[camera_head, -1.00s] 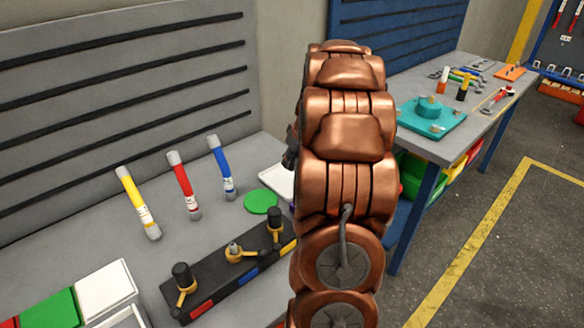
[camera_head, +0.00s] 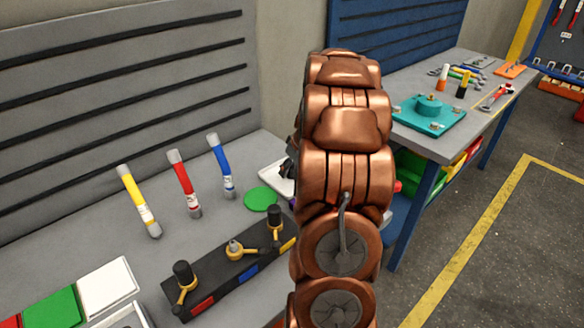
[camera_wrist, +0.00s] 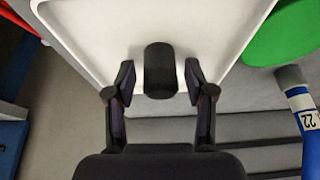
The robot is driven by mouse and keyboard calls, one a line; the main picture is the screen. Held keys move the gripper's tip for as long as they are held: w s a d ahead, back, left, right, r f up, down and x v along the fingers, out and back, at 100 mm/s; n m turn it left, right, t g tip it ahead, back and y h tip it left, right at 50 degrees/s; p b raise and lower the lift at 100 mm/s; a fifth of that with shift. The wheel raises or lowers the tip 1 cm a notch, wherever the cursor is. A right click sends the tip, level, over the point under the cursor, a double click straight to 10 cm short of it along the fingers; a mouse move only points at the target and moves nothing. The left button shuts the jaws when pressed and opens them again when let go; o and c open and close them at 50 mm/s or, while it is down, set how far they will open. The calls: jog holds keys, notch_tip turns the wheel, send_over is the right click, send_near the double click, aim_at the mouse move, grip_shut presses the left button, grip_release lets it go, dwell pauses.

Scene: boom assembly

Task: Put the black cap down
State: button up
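The black cap (camera_wrist: 160,70) is on the white tray (camera_wrist: 90,30) in the wrist view, near the tray's edge. My gripper (camera_wrist: 160,78) is open, with one finger on each side of the cap and a gap showing on both sides. In the head view my copper arm hides the cap and most of my gripper. Part of the white tray (camera_head: 270,169) shows left of the arm.
A black fixture block (camera_head: 222,283) with two black-topped posts and a bare middle post stands in front. A teal fixture (camera_head: 428,116) is on the far bench.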

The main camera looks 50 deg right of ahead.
jog(key=shift+r, duration=0.1)
jog(key=shift+s+r, duration=0.15)
jog(key=shift+r, duration=0.35)
jog(key=b+v, duration=0.2)
jog(key=v, duration=0.9)
jog(key=s+a+g, duration=0.1)
jog(key=a, duration=0.8)
jog(key=s+a+g+y, duration=0.1)
jog(key=s+a, duration=0.1)
jog(key=a, duration=0.7)
jog(key=s+a+n+g, duration=0.1)
jog(key=s+a, duration=0.1)
jog(key=a, duration=0.7)
jog(key=shift+s+a+f+y, duration=0.1)
jog(key=shift+a+f+y, duration=0.2)
jog(key=shift+y, duration=0.1)
jog(key=s+a+f+g, duration=0.1)
jog(key=s+a, duration=0.4)
jog(key=s, duration=0.4)
jog(key=s+a+f+g+h, duration=0.1)
jog(key=s+a+f+g, duration=0.1)
jog(key=s+a, duration=0.4)
jog(key=s, duration=0.3)
jog(key=shift+s+f, duration=0.2)
jog(key=shift+f, duration=0.15)
jog(key=shift+a, duration=0.1)
